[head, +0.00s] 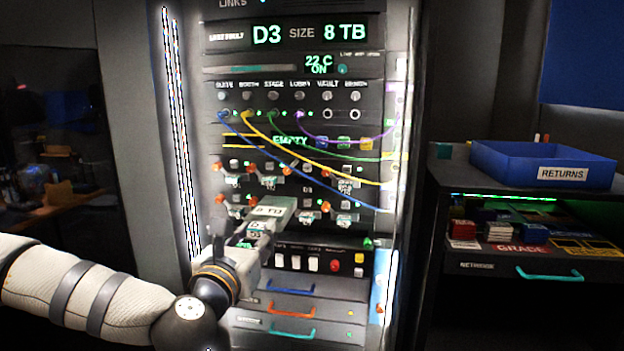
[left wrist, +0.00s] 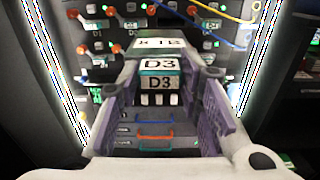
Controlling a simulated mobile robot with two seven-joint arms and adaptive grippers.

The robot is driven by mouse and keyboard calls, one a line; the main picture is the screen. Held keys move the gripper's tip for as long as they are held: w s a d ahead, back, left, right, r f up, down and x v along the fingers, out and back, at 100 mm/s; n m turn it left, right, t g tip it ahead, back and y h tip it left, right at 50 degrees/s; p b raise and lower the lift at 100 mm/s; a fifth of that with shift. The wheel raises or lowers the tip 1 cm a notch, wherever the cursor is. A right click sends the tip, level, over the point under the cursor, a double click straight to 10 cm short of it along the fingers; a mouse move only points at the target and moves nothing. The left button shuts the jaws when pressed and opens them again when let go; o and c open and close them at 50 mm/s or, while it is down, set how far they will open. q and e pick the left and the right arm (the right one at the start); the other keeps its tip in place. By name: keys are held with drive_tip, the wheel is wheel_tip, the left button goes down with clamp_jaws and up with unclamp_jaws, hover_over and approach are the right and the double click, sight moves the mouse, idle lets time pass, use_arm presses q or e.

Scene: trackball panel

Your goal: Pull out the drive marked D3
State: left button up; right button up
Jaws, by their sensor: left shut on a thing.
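The drive marked D3 (head: 270,211) is a grey box with a white top label that reads TB. It sticks out in front of the drive bays of the rack (head: 398,60). In the left wrist view the drive (left wrist: 158,66) shows D3 on its front, between my fingers. My left gripper (head: 256,238) is shut on it, with purple finger pads on both sides in the left wrist view (left wrist: 160,100). I cannot tell whether the drive's rear end is still inside its bay. The rack's display (head: 290,34) reads D3, size 8 TB. My right gripper is not in view.
Other drives with orange latches (head: 268,169) sit around it. Blue, yellow, green and purple cables (head: 320,165) hang across the rack above. Buttons (head: 312,263) and drawer handles (head: 290,289) lie below. A blue RETURNS tray (head: 505,164) stands on the cabinet at right.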

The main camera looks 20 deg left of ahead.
sight(283, 213)
use_arm(q)
drive_tip(key=b+x, duration=0.1)
drive_tip(key=x, duration=0.2)
drive_tip(key=d+b+x, duration=0.1)
drive_tip(key=x, duration=0.2)
drive_tip(key=d+x, duration=0.1)
drive_tip(key=x, duration=0.2)
drive_tip(key=shift+w+f+b, duration=0.3)
drive_tip(key=shift+f+b, duration=0.05)
drive_tip(key=shift+b, duration=0.05)
drive_tip(key=shift+w+r, duration=0.1)
drive_tip(key=shift+w, duration=0.25)
drive_tip(key=shift+w+r, duration=0.15)
drive_tip(key=shift+r, duration=0.05)
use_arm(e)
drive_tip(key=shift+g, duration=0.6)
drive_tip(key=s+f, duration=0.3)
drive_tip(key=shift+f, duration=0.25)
